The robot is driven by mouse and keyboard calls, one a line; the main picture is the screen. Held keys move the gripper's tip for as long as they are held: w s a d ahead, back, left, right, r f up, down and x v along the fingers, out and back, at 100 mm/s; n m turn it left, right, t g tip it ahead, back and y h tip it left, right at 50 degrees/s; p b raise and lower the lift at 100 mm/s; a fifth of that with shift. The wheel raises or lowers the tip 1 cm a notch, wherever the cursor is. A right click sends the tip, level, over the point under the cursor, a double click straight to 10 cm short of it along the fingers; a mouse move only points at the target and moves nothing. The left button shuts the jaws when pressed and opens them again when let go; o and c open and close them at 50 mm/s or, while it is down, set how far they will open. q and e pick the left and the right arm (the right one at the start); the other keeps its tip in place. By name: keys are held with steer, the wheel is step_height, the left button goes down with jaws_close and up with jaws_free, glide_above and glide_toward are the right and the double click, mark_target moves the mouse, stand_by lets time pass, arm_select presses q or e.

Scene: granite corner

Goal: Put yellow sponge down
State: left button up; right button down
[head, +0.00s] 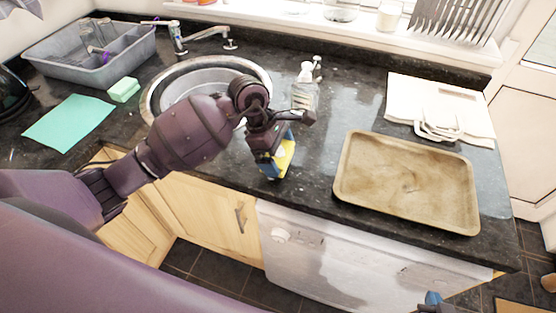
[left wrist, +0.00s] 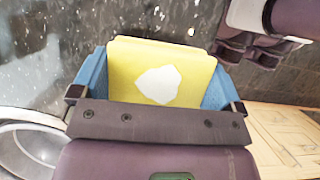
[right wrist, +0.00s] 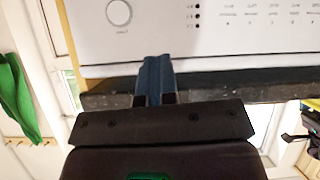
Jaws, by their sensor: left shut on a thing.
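I cannot tell whether the sponge touches the counter. My right gripper (head: 433,299) is low at the bottom of the head view, in front of the white appliance. In the right wrist view its fingers (right wrist: 155,80) are together and empty.
A brown tray (head: 365,196) lies to the right, with a pale bag (head: 400,97) behind it. A soap bottle (head: 305,92) stands by the sink rim (head: 152,100). A green sponge (head: 124,89), teal cloth (head: 68,123) and grey basin (head: 75,63) are left.

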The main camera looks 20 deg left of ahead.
mark_target(278, 162)
arm_select(q)
step_height(278, 162, down, 3)
steer(key=shift+f, duration=0.25)
arm_select(e)
steer(key=shift+w+r, duration=0.3)
steer(key=shift+w, duration=0.25)
arm_select(q)
steer(key=o, duration=0.4)
steer(key=shift+f, duration=0.1)
steer(key=shift+c, duration=0.2)
steer(key=shift+o, duration=0.6)
steer(key=shift+a+r, duration=0.1)
steer(key=shift+r, duration=0.35)
steer(key=b+v, duration=0.1)
steer(key=v, duration=1)
steer(key=shift+r, duration=0.25)
arm_select(e)
steer(key=shift+s+f, duration=0.15)
steer(key=shift+f, duration=0.4)
